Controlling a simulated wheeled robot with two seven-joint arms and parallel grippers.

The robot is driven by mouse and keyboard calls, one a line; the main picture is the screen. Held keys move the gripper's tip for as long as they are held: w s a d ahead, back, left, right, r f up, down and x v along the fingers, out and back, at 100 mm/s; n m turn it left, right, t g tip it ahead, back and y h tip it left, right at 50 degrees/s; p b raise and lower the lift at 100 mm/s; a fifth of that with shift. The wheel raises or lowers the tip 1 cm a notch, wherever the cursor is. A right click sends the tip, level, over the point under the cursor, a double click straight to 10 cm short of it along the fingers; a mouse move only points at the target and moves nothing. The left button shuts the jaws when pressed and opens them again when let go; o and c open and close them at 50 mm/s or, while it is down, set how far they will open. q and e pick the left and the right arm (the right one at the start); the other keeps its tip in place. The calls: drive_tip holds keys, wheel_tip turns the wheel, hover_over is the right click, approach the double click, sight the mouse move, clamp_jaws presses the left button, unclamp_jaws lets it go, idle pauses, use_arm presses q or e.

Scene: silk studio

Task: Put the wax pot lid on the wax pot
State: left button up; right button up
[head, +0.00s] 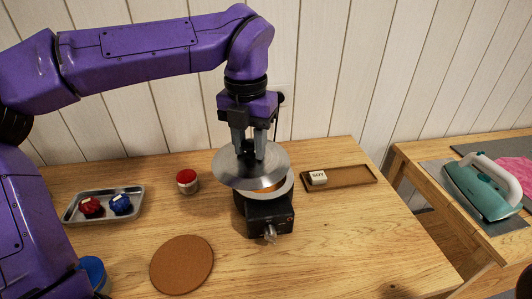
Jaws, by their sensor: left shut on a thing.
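The wax pot lid (232,172) is a round silver disc with a dark knob. My left gripper (252,150) is shut on the knob and holds the lid over the wax pot. The wax pot (265,212) is black with a pale rim and a small spout or tap at its front. The lid looks tilted and sits off to the left of the pot's rim. Orange wax shows in a narrow gap at the right between lid and rim. I cannot tell if the lid touches the rim. My right gripper is not in view.
A round cork mat (181,265) lies in front. A red-topped jar (187,181) and a metal tray (75,212) with red and blue items are at left. A wooden tray (350,176) holding a white block (317,178) is at right. An iron (482,188) stands on another table.

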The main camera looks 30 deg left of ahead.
use_arm(q)
drive_tip(key=shift+w+a+p, duration=0.25)
drive_tip(key=shift+w, duration=0.2)
drive_tip(key=shift+w+a+p, duration=0.2)
drive_tip(key=shift+w+p, duration=0.05)
drive_tip(key=shift+w, duration=0.2)
drive_tip(key=w+a+f+p, duration=0.1)
drive_tip(key=w+f, duration=0.6)
drive_tip(key=f, duration=0.5)
drive_tip(key=shift+w+a, duration=0.15)
drive_tip(key=o, duration=1.1)
drive_tip(key=shift+w, duration=0.1)
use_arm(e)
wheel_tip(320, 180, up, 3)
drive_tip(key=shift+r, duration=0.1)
use_arm(q)
drive_tip(key=shift+r, duration=0.1)
wheel_tip(320, 180, up, 13)
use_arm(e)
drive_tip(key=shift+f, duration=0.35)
